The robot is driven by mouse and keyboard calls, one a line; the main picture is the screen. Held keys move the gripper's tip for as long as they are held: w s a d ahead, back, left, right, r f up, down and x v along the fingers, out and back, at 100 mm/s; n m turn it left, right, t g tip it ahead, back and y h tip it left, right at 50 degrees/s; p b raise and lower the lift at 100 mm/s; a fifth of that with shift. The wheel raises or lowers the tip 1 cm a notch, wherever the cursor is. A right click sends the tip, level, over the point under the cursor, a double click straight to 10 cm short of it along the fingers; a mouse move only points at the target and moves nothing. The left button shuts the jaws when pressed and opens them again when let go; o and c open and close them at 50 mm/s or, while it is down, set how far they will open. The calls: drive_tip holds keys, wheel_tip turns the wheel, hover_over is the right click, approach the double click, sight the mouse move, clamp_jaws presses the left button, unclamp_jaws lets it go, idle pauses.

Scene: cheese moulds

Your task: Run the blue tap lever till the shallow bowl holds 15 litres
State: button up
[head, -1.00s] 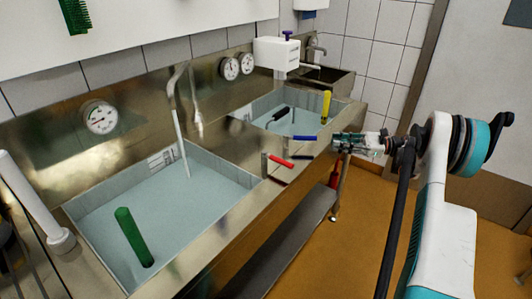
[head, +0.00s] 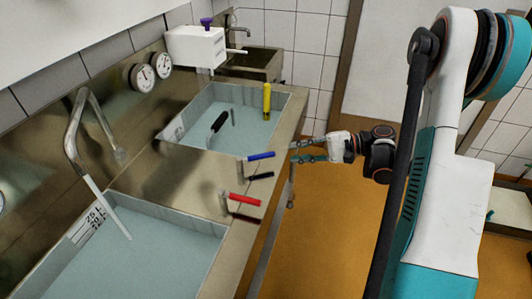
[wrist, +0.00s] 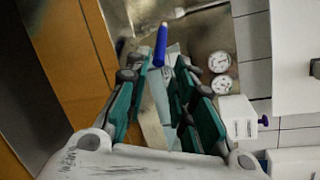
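The blue tap lever (head: 259,156) sticks out from the front edge of the steel sink unit, beside the far basin. My gripper (head: 305,152) is just right of it, pointing at it, apart from it. In the wrist view the gripper (wrist: 160,98) is open and empty, and the blue lever (wrist: 161,45) lies ahead of the gap between the fingers. Two water-filled basins show: the near basin (head: 205,220) with a litre scale (head: 92,224), and the far basin (head: 228,90). I cannot tell which is the shallow bowl. The far basin's water level is not readable.
A red lever (head: 245,199) stands nearer along the same edge, with dark handles by both levers. A curved spout (head: 75,125) and a pale rod or stream (head: 108,210) are at the near basin. Dials (head: 143,76) and a white box (head: 197,46) are behind. The floor right is clear.

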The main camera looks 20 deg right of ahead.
sight(272, 155)
drive_tip(key=b+x, duration=0.2)
drive_tip(key=x, duration=0.9)
drive_tip(key=shift+b, duration=0.4)
clamp_jaws()
